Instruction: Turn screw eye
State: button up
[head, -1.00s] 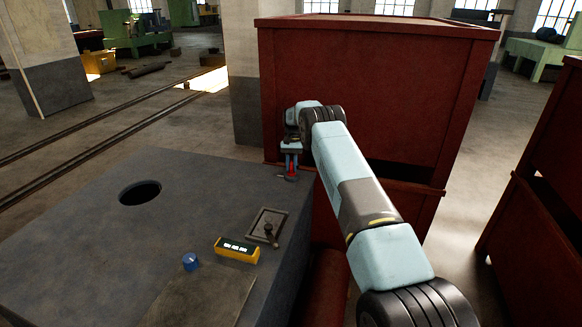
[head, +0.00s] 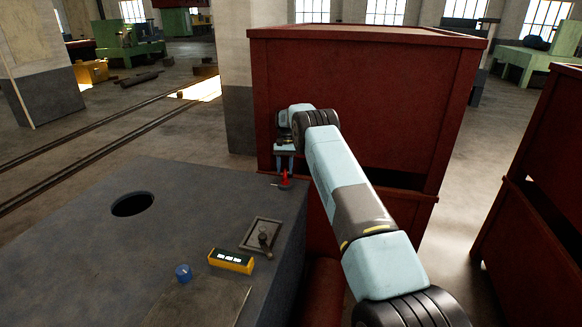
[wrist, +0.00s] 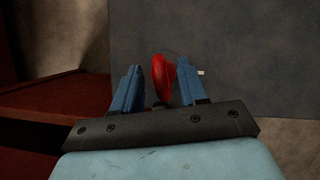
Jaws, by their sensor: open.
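The red screw eye (head: 285,179) stands upright near the far right corner of the grey bench (head: 150,215). In the wrist view it shows as a red upright oval (wrist: 160,76) between my two blue fingers. My gripper (head: 285,165) is open just above and behind it in the head view, and its fingertips also show in the wrist view (wrist: 155,80).
A plate with a dark lever (head: 264,240), a yellow box with a display (head: 231,261) and a blue knob (head: 184,272) are on the bench. A round hole (head: 132,204) lies at left. A tall red crate (head: 350,95) stands close behind my gripper.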

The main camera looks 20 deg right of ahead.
jog(key=s+r, duration=0.9)
jog(key=s, duration=0.5)
jog(key=shift+a+r, duration=0.15)
jog(key=shift+r, duration=0.2)
